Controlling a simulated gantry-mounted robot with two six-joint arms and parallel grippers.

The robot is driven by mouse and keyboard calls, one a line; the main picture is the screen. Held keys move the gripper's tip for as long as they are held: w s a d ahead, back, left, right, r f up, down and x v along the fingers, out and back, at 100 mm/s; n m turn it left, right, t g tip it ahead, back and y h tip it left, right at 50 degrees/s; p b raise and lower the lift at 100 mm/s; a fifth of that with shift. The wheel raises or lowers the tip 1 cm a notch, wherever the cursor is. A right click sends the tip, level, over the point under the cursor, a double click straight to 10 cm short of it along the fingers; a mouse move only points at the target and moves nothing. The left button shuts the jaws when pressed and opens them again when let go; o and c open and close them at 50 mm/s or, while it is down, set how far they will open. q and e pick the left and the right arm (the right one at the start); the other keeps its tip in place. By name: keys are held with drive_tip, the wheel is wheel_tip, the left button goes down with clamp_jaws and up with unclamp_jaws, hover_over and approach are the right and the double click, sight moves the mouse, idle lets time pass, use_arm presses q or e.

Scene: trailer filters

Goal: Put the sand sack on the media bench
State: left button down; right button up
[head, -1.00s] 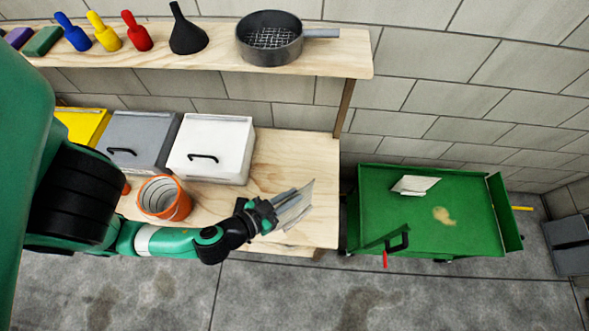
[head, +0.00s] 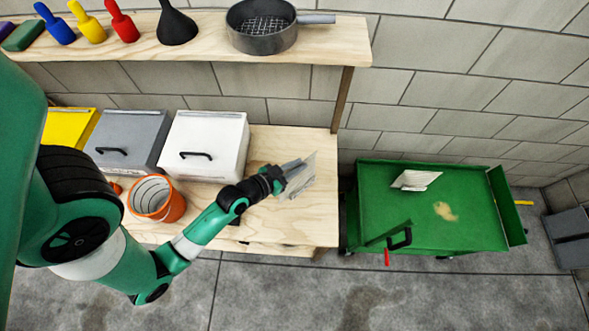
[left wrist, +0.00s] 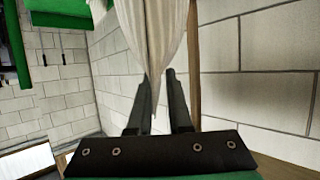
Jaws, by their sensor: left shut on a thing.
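My left gripper (head: 284,176) is shut on a pale whitish sack (head: 303,182), which I take for the sand sack. It is over the right part of the wooden media bench (head: 290,226). In the left wrist view the sack (left wrist: 155,45) hangs pinched between both fingers (left wrist: 158,88). I cannot tell from these views whether the sack touches the bench top. A similar pale item (head: 415,180) lies in the green trailer (head: 400,215) to the right. My right gripper is not in view.
An orange bucket (head: 157,200) and lidded bins in white (head: 205,145), grey (head: 125,140) and yellow (head: 70,125) stand on the bench's left. A shelf (head: 345,50) above carries a dark pan (head: 262,28), a funnel (head: 177,25) and scoops. A post (head: 341,100) supports its right end.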

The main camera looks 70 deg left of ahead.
use_arm(q)
drive_tip(key=shift+w+a+f, duration=0.2)
drive_tip(key=shift+a, duration=0.1)
drive_tip(key=f, duration=0.1)
drive_tip(key=f+b, duration=0.1)
drive_tip(key=f, duration=0.1)
drive_tip(key=shift+w+a+b, duration=0.15)
drive_tip(key=shift+a+b, duration=0.1)
drive_tip(key=shift+b, duration=0.1)
drive_tip(key=shift+f, duration=0.3)
drive_tip(key=c, duration=1.3)
unclamp_jaws()
drive_tip(key=shift+d+f, duration=0.1)
drive_tip(key=shift+f, duration=0.1)
drive_tip(key=o, duration=0.5)
drive_tip(key=shift+c, duration=0.2)
